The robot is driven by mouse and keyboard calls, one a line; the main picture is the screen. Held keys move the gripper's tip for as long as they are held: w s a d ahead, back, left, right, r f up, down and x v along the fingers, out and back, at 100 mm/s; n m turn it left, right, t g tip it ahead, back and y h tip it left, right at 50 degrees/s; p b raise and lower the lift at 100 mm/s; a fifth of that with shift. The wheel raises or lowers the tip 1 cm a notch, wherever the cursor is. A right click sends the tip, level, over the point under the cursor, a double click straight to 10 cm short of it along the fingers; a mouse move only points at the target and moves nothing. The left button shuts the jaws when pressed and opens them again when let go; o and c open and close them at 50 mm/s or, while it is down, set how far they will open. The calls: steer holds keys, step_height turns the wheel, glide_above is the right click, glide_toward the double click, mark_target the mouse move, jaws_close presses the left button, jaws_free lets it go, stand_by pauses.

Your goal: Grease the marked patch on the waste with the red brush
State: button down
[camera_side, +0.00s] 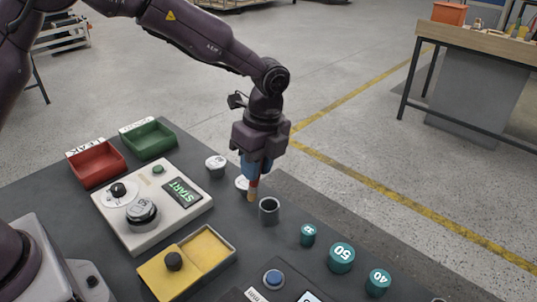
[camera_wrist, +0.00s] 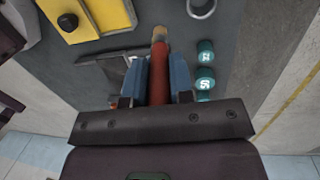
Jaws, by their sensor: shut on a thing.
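My gripper (camera_side: 254,168) has blue fingers, shut on the red brush (camera_side: 253,184), which points down with its tan bristle tip lowest. In the wrist view the red handle (camera_wrist: 159,82) sits between the blue fingers (camera_wrist: 160,85), with the tip pointing to the top of the picture. The tip is beside the open grey cup (camera_side: 268,205), just left of it in the side view. A round grey-and-white fitting (camera_side: 142,208) sits on the white START panel (camera_side: 165,228); it may be the waste. I cannot make out a marked patch.
A yellow box (camera_side: 233,246) with its black-knobbed lid (camera_side: 174,262) stands in front. Teal cylinders (camera_side: 341,257) stand at right, near a blue button (camera_side: 273,279). Red (camera_side: 97,165) and green (camera_side: 150,139) trays are at the back left. White-topped pieces (camera_side: 215,164) stand behind the panel.

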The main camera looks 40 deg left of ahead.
steer(key=s+a+f+g+y, duration=0.1)
steer(key=s+a+f+g, duration=0.1)
steer(key=s, duration=0.8)
steer(key=shift+n, duration=0.3)
steer(key=shift+d+f, duration=0.1)
steer(key=shift+f, duration=2.7)
steer(key=shift+f, duration=0.75)
steer(key=shift+r, duration=0.15)
step_height(320, 180, up, 7)
stand_by(0.3)
